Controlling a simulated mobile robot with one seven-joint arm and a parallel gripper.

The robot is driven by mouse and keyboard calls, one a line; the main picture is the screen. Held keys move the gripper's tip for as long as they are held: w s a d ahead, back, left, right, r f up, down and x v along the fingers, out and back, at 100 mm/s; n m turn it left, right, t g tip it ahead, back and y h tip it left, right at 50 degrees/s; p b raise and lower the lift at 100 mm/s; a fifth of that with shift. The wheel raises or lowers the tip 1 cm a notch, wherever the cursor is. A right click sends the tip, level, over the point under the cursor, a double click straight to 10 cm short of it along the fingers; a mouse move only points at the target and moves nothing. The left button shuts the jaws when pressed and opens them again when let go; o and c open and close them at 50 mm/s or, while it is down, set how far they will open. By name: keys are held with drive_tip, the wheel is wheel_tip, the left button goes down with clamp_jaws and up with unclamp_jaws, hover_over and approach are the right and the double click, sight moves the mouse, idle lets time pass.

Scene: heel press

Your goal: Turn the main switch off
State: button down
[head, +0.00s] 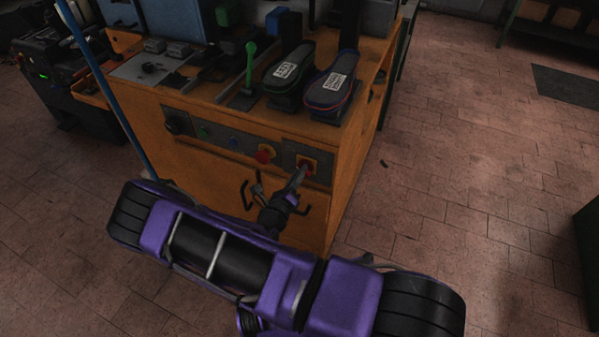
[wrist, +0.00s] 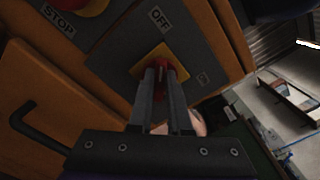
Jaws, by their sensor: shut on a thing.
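The main switch is a red rotary knob (wrist: 158,67) on a yellow plate (wrist: 140,67), under an OFF label (wrist: 160,17) in the wrist view. My gripper (wrist: 160,75) is shut on the red knob, with a finger on either side of it. In the head view the switch's yellow plate (head: 309,159) is at the right end of the orange machine's front panel, and my gripper (head: 301,172) reaches it from the front. The fingers hide much of the knob, and I cannot tell its exact angle.
A red stop button (head: 265,153) is left of the switch; its STOP label (wrist: 58,20) shows in the wrist view. A black handle (wrist: 38,127) sticks out below the panel. Two shoe forms (head: 330,90) and a green lever (head: 250,62) are on top.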

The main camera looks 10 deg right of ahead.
idle(0.4)
drive_tip(key=c, duration=0.9)
unclamp_jaws()
drive_tip(key=shift+o, duration=0.2)
drive_tip(key=v, duration=1.7)
drive_tip(key=shift+s+a, duration=0.15)
drive_tip(key=shift+r, duration=0.1)
